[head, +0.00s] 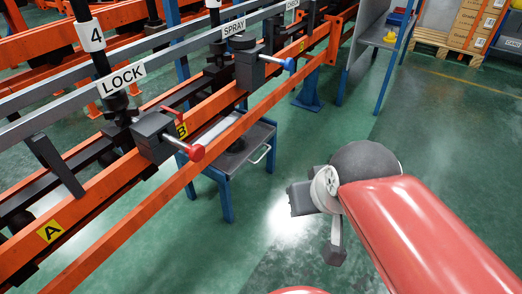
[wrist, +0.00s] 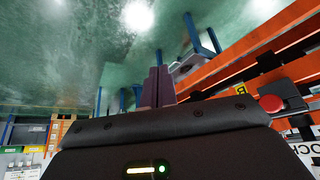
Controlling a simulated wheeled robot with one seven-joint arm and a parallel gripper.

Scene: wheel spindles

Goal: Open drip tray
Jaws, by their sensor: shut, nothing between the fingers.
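The drip tray (head: 236,157) is a dark, shallow tray on a blue-legged stand (head: 226,202), below the orange rails. A pale bar handle (head: 262,154) is on its near right side, and the rails hide part of the tray. In the wrist view, the stand's blue legs (wrist: 192,34) show beyond the fingers. My gripper (wrist: 158,72) is shut and empty, its two dark fingers together. In the head view my wrist is to the right of the tray and nearer, apart from the handle.
A red-knobbed LOCK unit (head: 155,138) and a blue-knobbed SPRAY unit (head: 252,68) sit on the orange rail (head: 105,187). A blue post (head: 309,92) stands behind the tray. Shelving (head: 385,35) and boxes on a pallet (head: 440,42) are farther back. Green floor is clear between.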

